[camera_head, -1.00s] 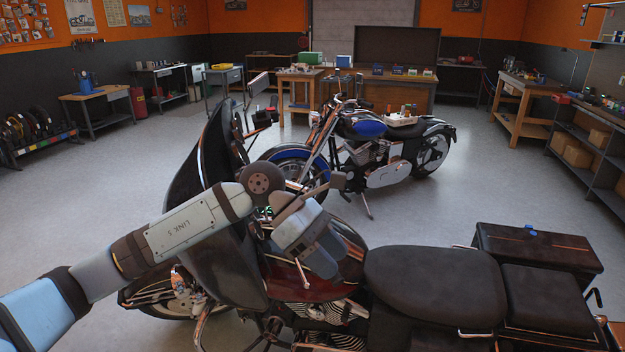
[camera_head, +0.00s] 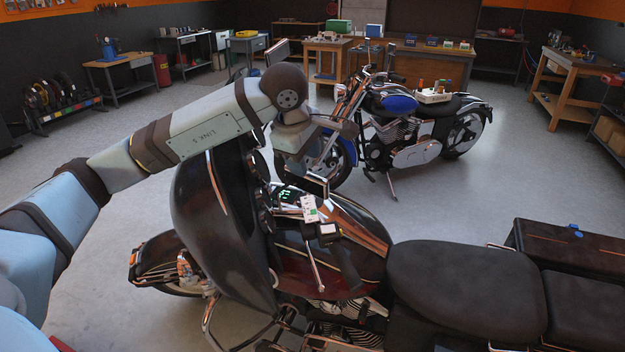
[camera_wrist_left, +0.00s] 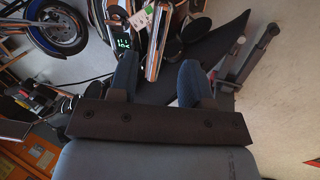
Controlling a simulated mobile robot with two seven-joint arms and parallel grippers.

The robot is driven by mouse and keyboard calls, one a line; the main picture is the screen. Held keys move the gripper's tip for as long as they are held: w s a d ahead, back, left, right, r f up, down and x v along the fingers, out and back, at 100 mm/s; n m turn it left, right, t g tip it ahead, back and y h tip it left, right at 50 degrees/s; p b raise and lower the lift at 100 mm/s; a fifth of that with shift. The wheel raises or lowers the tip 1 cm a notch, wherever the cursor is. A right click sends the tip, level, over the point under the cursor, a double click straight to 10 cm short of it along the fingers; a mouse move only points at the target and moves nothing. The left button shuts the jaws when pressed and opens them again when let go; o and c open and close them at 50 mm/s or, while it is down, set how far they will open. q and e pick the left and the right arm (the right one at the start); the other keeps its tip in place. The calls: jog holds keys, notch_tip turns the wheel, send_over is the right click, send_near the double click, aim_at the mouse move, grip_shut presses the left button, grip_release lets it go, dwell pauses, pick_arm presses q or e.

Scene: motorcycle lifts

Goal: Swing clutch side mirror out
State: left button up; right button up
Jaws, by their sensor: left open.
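The black touring motorcycle (camera_head: 215,235) stands with its fairing to the left. A small mirror with a copper-edged dark face (camera_head: 315,185), which I take to be the clutch side mirror, sits above the tank beside the lit green display. A white tag with green marks (camera_head: 310,208) is just below it. My left gripper (camera_head: 307,166) is right above this mirror, its fingers mostly hidden in the head view. In the left wrist view, the gripper (camera_wrist_left: 157,75) is open, with the narrow mirror (camera_wrist_left: 157,42) ahead between its blue fingertips. Contact cannot be told. My right gripper is not in view.
Another mirror (camera_head: 278,52) stands up behind my left wrist. A blue motorcycle (camera_head: 415,130) is parked behind. The seat (camera_head: 463,285) and a dark side case (camera_head: 565,250) lie to the right. Open floor (camera_head: 520,185) surrounds the bikes.

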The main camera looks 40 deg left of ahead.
aim_at(310, 174)
pick_arm(q)
jog(key=p+x, duration=0.1)
jog(key=x, duration=0.7)
jog(key=shift+c, duration=0.4)
grip_shut()
